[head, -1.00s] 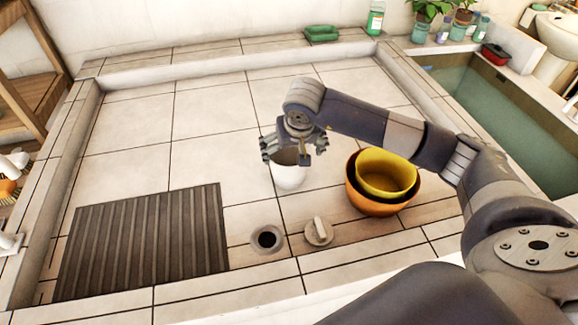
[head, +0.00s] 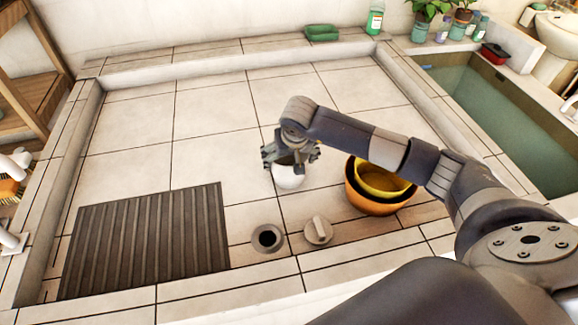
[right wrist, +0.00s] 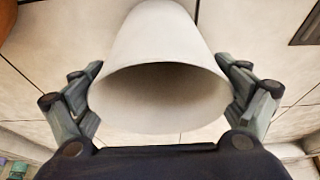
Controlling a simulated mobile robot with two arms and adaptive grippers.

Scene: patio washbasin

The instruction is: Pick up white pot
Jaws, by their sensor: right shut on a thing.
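The white pot (head: 289,180) stands on the tiled basin floor near the middle of the head view, its upper part hidden by my right gripper (head: 290,158). In the right wrist view the white pot (right wrist: 158,50) fills the space between the fingers, its dark open mouth towards the camera. My right gripper (right wrist: 160,100) is shut on the pot, one finger on each side of it. In the head view I cannot tell whether the pot's base is touching the tiles. My left gripper is not in view.
Yellow (head: 378,180) and orange (head: 372,207) bowls sit nested right of the pot. A drain hole (head: 267,238), a round plug (head: 318,231) and a dark ribbed mat (head: 145,243) lie nearer. Clear tiles (head: 210,120) lie behind and left. A water trough (head: 500,115) is at right.

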